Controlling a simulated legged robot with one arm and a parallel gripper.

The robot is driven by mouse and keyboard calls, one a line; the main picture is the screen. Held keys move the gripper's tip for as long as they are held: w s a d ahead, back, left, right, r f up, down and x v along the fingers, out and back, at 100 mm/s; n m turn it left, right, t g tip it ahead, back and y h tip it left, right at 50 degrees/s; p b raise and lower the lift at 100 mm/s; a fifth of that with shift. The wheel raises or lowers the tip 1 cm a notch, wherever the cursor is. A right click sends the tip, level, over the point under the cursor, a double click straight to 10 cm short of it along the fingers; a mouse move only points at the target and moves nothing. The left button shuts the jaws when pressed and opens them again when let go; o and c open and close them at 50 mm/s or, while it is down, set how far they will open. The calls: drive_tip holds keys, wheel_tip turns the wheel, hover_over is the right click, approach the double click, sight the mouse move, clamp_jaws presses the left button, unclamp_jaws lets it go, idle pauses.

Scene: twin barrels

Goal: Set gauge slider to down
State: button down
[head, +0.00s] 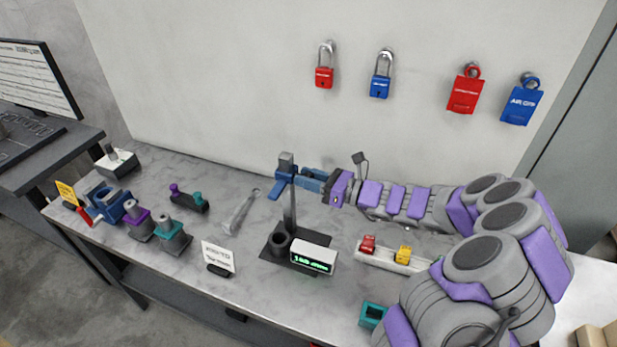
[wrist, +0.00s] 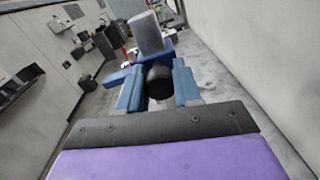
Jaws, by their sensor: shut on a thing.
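The height gauge stands mid-table, with a dark base (head: 279,245), an upright grey post (head: 290,212) and a small green-lit display (head: 313,257). Its blue slider (head: 282,180) sits high on the post, just below the grey top block (head: 287,160). My gripper (head: 306,180) reaches in from the right and is shut on the slider's near side. In the wrist view, my gripper's blue fingers (wrist: 158,85) flank a black round knob (wrist: 159,80). The slider's blue body (wrist: 122,77) and the grey post top (wrist: 147,33) show beyond. The display's digits are too small to read.
Padlocks and tags hang on the wall behind. The post has clear space below the slider.

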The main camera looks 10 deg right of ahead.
wheel_tip(320, 180, down, 8)
drive_tip(key=shift+f+p, duration=0.25)
drive_tip(key=shift+p, duration=0.05)
drive_tip(key=c, duration=0.8)
unclamp_jaws()
drive_tip(key=shift+w+d, duration=0.1)
drive_tip(key=shift+c, duration=0.2)
drive_tip(key=shift+o, duration=0.3)
drive_tip(key=shift+s+d, duration=0.25)
drive_tip(key=p+v, duration=0.4)
drive_tip(key=v, duration=1.2)
drive_tip(key=shift+s+d, duration=0.15)
drive_tip(key=shift+d, duration=0.25)
